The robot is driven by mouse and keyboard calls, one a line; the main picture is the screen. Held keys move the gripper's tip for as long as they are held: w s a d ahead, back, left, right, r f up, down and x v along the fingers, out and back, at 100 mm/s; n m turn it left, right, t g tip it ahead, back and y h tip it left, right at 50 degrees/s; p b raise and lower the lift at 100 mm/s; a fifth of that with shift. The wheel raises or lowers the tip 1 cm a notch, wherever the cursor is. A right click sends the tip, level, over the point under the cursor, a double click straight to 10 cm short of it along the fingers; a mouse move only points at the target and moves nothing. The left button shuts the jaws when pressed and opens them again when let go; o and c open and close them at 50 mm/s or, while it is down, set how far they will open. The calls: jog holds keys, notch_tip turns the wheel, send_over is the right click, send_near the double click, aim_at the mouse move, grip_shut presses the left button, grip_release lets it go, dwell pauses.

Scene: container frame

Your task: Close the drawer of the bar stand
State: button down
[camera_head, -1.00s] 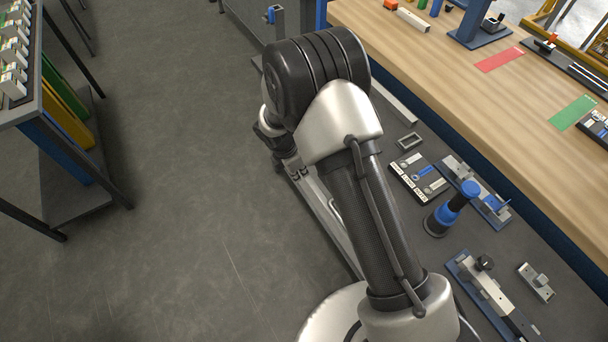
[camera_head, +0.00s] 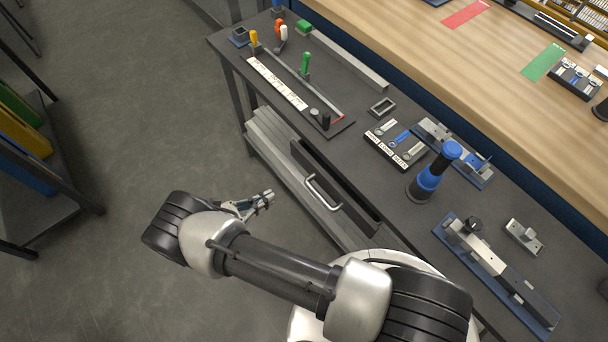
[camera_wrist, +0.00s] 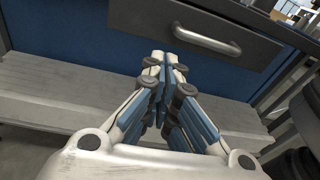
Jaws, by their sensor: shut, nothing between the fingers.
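The bar stand (camera_head: 395,200) is a dark grey bench with a shelf below. Its drawer (camera_head: 308,168) stands pulled out from under the top's near edge, with a dark open interior showing behind its front. A light metal bar handle (camera_head: 322,192) is on the drawer front. In the wrist view the grey drawer front (camera_wrist: 150,17) and its handle (camera_wrist: 206,39) are at the top. My gripper (camera_head: 270,196) is shut and empty, left of the handle and apart from it. In the wrist view its fingertips (camera_wrist: 165,62) show below and left of the handle.
The stand's top bears a sliding-knob panel (camera_head: 290,85), a labelled key block (camera_head: 395,145), a blue-and-black post (camera_head: 433,172) and a metal fixture (camera_head: 495,270). A slatted lower shelf (camera_head: 270,145) lies below. Open floor (camera_head: 130,130) is to the left; a rack (camera_head: 25,150) stands at far left.

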aim_at(308, 170)
jog(key=shift+t+h, duration=0.3)
jog(key=shift+t, duration=0.5)
jog(key=x, duration=1.2)
jog(key=shift+d+b, duration=0.35)
jog(key=x, duration=0.4)
jog(key=shift+w+d, duration=0.3)
jog(key=shift+s+a+b, duration=0.1)
jog(key=shift+a+b, duration=0.05)
jog(key=shift+b, duration=0.15)
jog(key=shift+s+a, duration=0.15)
jog(key=shift+a, duration=0.1)
jog(key=v, duration=1.3)
jog(key=shift+s+a, duration=0.1)
